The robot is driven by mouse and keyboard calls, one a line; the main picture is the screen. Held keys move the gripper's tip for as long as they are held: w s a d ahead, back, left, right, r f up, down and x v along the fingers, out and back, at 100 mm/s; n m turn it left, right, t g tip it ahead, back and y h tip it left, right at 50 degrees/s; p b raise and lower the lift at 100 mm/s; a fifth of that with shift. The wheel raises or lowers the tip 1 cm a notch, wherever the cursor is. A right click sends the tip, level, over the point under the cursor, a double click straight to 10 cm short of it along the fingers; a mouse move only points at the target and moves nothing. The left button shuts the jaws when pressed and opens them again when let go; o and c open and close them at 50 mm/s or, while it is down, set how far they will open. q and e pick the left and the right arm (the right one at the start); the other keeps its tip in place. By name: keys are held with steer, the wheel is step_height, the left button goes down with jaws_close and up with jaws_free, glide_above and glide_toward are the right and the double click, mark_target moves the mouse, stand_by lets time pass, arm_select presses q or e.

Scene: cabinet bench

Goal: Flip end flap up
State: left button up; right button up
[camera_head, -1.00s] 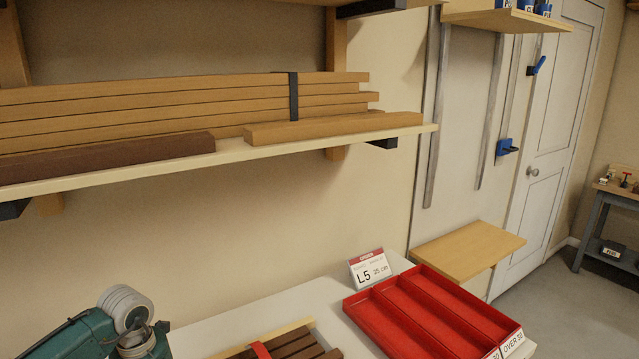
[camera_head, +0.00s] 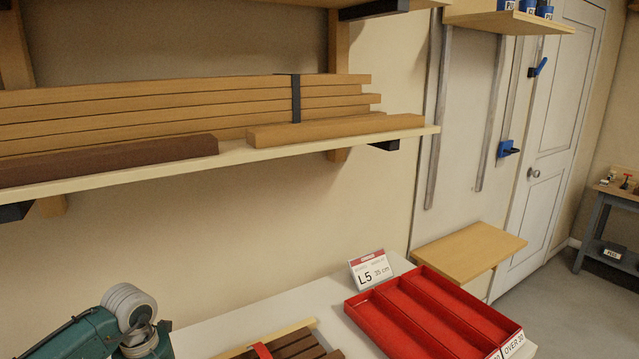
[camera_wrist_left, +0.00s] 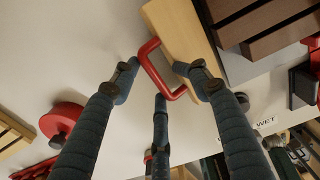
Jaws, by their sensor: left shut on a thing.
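A flat pale wooden board (camera_head: 468,245), which looks like the end flap, juts out level past the far end of the white bench. In the left wrist view, the fingers of my left gripper (camera_wrist_left: 157,75) are shut on a red handle (camera_wrist_left: 149,50) beside a pale wooden strip (camera_wrist_left: 185,35). In the head view only part of my left arm shows at the lower left; its gripper is out of frame. A red piece (camera_head: 262,350) by brown bars there may be the same handle. My right gripper is in neither view.
A red compartment tray (camera_head: 430,312) and an L5 sign (camera_head: 370,270) stand on the bench (camera_head: 325,298) near the board. A shelf (camera_head: 230,160) with timber hangs above. Brown bars (camera_head: 300,345) lie at the front. A door (camera_head: 545,150) is beyond.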

arm_select(q)
steer(key=shift+s, duration=0.1)
steer(key=shift+c, duration=0.2)
step_height(320, 180, up, 9)
steer(key=p, duration=0.5)
steer(key=shift+p, duration=0.4)
